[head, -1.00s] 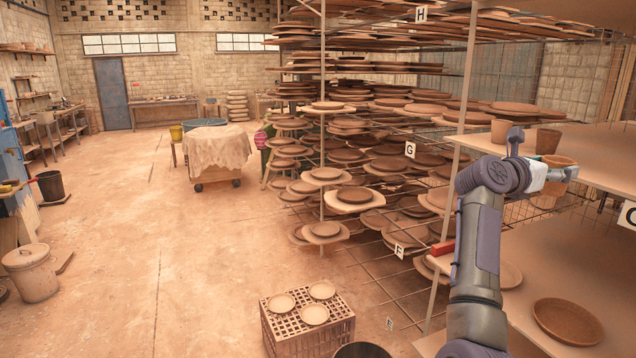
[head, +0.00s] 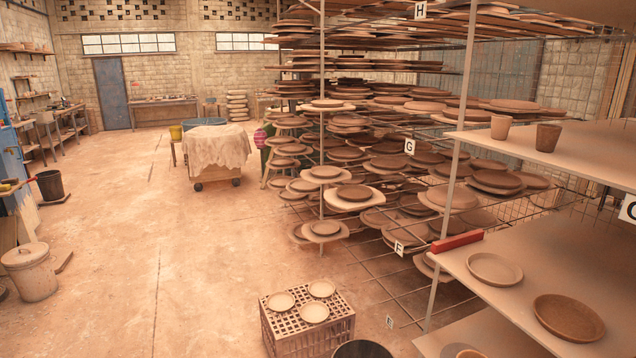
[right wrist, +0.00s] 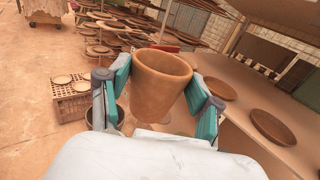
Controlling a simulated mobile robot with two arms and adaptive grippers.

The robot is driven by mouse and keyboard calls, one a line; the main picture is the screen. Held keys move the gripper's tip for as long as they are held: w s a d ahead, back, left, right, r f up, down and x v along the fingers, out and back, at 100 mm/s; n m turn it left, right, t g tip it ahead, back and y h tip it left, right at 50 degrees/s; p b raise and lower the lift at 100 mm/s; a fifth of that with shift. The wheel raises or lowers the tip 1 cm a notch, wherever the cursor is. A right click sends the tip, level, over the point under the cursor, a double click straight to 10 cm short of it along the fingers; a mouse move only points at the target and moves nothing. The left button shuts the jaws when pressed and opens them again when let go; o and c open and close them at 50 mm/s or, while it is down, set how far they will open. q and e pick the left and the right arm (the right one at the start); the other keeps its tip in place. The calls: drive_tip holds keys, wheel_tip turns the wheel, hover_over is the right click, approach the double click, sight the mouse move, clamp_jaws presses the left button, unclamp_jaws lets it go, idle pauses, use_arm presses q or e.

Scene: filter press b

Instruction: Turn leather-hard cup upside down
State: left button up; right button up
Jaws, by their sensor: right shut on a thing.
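My right gripper (right wrist: 162,95) is shut on a tan-brown cup (right wrist: 160,85) in the right wrist view, one teal-padded finger on each side. The cup's wide rim faces up in that picture and it narrows downward, so it looks upright or slightly tilted. Its base is partly hidden by the gripper. The cup is clear of the shelf boards. In the head view my right gripper is out of sight; a small tan shape shows at the bottom edge, too cut off to identify. My left gripper is in neither view.
Two other cups, one pale (head: 501,127) and one dark (head: 548,137), stand on the upper right shelf (head: 590,155). Below are a red block (head: 457,242), a pale plate (head: 494,268) and a brown plate (head: 568,318). A crate (head: 310,333) bears several small plates.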

drive_tip(key=s+a+f+m+y+b, duration=0.1)
drive_tip(key=s+a+y, duration=0.4)
drive_tip(key=s, duration=0.5)
drive_tip(key=shift+s+a+f+m+t+b, duration=0.25)
drive_tip(key=shift+a+f+m+t+b, duration=0.25)
drive_tip(key=shift+a+m, duration=0.6)
drive_tip(key=m, duration=0.3)
drive_tip(key=m+b, duration=0.1)
drive_tip(key=m, duration=0.1)
drive_tip(key=shift+a+r+m, duration=0.1)
drive_tip(key=shift+a+m, duration=0.1)
drive_tip(key=shift+m, duration=0.2)
drive_tip(key=m+b, duration=0.1)
drive_tip(key=m, duration=0.5)
